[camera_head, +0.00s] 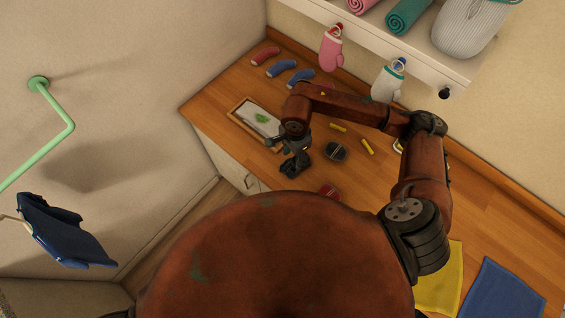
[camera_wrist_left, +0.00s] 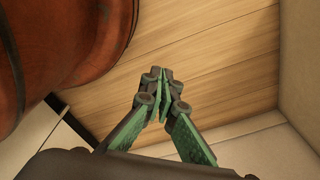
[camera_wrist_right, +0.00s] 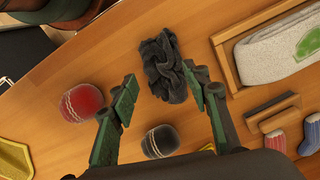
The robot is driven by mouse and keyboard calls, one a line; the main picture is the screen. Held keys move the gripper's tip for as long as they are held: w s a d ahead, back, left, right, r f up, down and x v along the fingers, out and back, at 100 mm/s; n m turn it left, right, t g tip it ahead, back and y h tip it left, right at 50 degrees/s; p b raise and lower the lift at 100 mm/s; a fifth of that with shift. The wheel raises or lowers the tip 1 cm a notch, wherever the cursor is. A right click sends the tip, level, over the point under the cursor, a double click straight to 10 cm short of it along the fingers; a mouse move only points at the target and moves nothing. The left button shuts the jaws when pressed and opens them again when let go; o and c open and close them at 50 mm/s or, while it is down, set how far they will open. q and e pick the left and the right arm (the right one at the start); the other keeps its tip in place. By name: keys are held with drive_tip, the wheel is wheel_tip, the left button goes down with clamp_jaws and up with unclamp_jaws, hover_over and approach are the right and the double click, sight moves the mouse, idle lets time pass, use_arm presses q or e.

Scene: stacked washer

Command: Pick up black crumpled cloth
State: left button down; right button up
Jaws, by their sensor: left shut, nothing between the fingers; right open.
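The black crumpled cloth (camera_wrist_right: 163,68) lies on the wooden counter in the right wrist view. It shows in the head view as a dark clump (camera_head: 295,166), partly covered by my right gripper (camera_head: 288,144). In the right wrist view my right gripper (camera_wrist_right: 160,76) is open, with its fingertips on either side of the cloth's outline. I cannot tell whether they touch it. My left gripper (camera_wrist_left: 165,76) is shut and empty above a wooden floor in the left wrist view; it is not visible in the head view.
A wooden tray (camera_head: 233,117) holds a light folded cloth. A rounded black item (camera_head: 336,151) and a rounded red item (camera_head: 328,191) lie near the black cloth. Small socks (camera_head: 281,68) lie at the back. A shelf (camera_head: 440,62) overhangs the counter; a green rail (camera_head: 68,124) is at left.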

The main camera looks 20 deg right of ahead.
sight(293, 165)
drive_tip(key=shift+o, duration=0.9)
drive_tip(key=shift+a+f, duration=0.1)
drive_tip(key=shift+f, duration=0.35)
drive_tip(key=o, duration=0.5)
wheel_tip(293, 165, down, 3)
drive_tip(key=shift+r+p, duration=0.2)
drive_tip(key=shift+p, duration=0.3)
drive_tip(key=shift+c, duration=0.2)
drive_tip(key=f+p, duration=0.1)
drive_tip(key=f, duration=0.2)
drive_tip(key=shift+d+f, duration=0.2)
drive_tip(key=shift+w+f, duration=0.1)
drive_tip(key=shift+f, duration=0.25)
use_arm(q)
drive_tip(key=shift+w+a+r, duration=0.15)
drive_tip(key=shift+w+r, duration=0.1)
drive_tip(key=shift+r, duration=0.3)
drive_tip(key=shift+w+a+r, duration=0.15)
drive_tip(key=shift+w+r, duration=0.05)
drive_tip(key=shift+r, duration=0.35)
use_arm(e)
drive_tip(key=c, duration=0.9)
